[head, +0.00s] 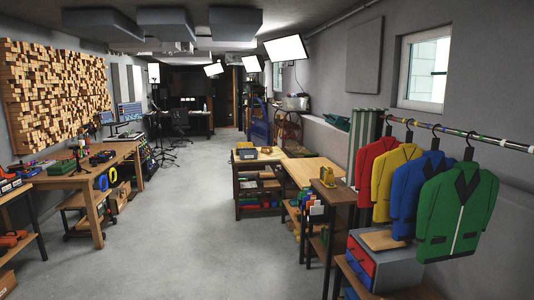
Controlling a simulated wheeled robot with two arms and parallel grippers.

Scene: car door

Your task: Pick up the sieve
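I cannot make out a sieve in the head view; the small items on the tables and shelves are too small to tell apart. Neither of my grippers is in view.
A cluttered wooden workbench (118,152) stands at the left. Wooden tables with shelves (312,170) stand right of centre. Red, yellow, blue and green jackets (458,212) hang from a rail at the right. The grey floor (185,235) is clear down the middle.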

